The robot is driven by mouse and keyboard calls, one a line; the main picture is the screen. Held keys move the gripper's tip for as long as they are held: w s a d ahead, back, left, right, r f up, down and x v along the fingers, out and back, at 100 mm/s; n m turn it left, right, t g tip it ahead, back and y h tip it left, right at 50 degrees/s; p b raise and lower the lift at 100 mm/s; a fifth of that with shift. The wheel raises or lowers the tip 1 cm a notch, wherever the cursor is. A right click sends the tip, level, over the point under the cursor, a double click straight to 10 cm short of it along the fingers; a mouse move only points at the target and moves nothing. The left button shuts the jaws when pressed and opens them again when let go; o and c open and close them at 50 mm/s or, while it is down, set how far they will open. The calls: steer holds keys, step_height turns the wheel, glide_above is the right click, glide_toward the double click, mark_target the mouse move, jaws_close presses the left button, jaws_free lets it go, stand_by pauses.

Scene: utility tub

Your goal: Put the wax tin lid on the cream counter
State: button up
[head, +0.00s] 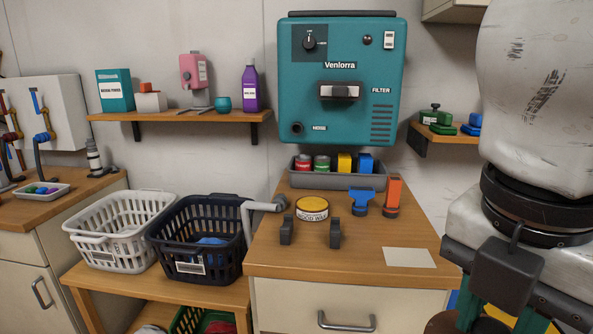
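A round wax tin (312,215) labelled "WOOD WAX" stands upright on the wooden top of the cream-fronted counter (300,297). Its top (313,203) is a yellow disc; I cannot tell whether this is the lid or exposed wax. No separate lid is clearly visible. A flat cream rectangle (409,257) lies on the counter's front right, with nothing on it. My gripper (498,318) is at the lower right, well apart from the tin.
Two dark upright pieces (287,231) (335,233) stand in front of the tin. A blue tool (362,200) and an orange block (393,193) are to its right. A grey tray (338,179) is behind. White (115,232) and dark (196,240) baskets sit left.

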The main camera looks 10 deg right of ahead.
steer(key=w+d+f+m+g+p, duration=0.1)
steer(key=w+f+m+p, duration=0.2)
steer(key=w+m, duration=0.6)
steer(key=w+d+f+m+g+p, duration=0.15)
steer(key=w+f+m, duration=0.35)
steer(key=w+f, duration=0.5)
steer(key=s+a+f+m+p, duration=0.1)
steer(key=s+f+m, duration=0.2)
steer(key=f, duration=0.5)
steer(key=s+a+f+m+y+p, duration=0.1)
steer(key=s+f+m+p, duration=0.1)
steer(key=f, duration=0.7)
steer(key=s+a+f+m+p, duration=0.2)
steer(key=s+f+m, duration=0.1)
steer(key=f, duration=0.6)
steer(key=shift+s+m+y, duration=0.3)
steer(key=shift+s, duration=0.2)
steer(key=shift+s+f, duration=0.15)
